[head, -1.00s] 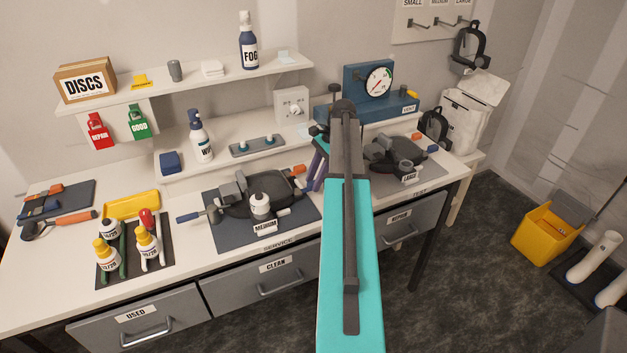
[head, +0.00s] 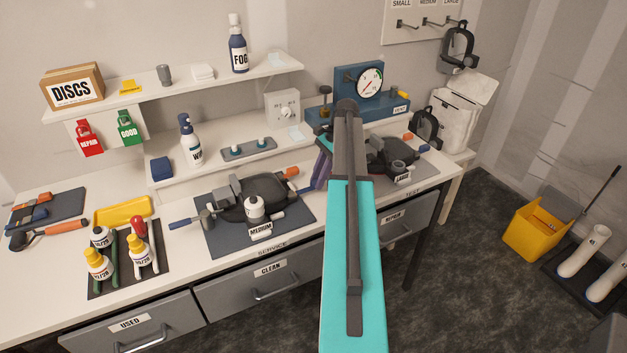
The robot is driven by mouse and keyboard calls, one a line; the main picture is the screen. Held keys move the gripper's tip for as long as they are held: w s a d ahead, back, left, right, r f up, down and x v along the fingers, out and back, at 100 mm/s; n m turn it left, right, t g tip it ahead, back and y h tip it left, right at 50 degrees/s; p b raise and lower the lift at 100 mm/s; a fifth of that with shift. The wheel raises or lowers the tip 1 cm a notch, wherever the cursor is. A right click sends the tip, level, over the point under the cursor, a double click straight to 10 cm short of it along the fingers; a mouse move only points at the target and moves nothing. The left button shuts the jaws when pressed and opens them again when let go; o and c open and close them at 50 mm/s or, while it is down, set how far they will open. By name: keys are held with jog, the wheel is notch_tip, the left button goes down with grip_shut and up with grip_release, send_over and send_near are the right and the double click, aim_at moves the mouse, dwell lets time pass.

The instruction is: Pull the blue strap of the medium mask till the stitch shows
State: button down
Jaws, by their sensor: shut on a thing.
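The medium mask (head: 240,206) lies on a dark mat (head: 218,244) on the bench, with a MEDIUM label (head: 261,231) at its front. An orange strap end (head: 290,172) points to the back right. I cannot make out any stitch.
The large mask (head: 390,158) lies to the right behind my arm, near a blue gauge unit (head: 358,84). Bottles (head: 99,264) stand on a mat at the left. A spray bottle (head: 190,142) stands behind the medium mask. Drawers (head: 262,285) are below; a yellow bucket (head: 535,232) is on the floor.

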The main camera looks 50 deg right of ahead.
jog(key=shift+s+d, duration=0.15)
jog(key=shift+d, duration=0.1)
jog(key=c, duration=1.5)
grip_release()
jog(key=shift+a, duration=0.1)
jog(key=shift+r, duration=0.15)
jog(key=shift+b+v, duration=1.15)
jog(key=shift+v, duration=5.6)
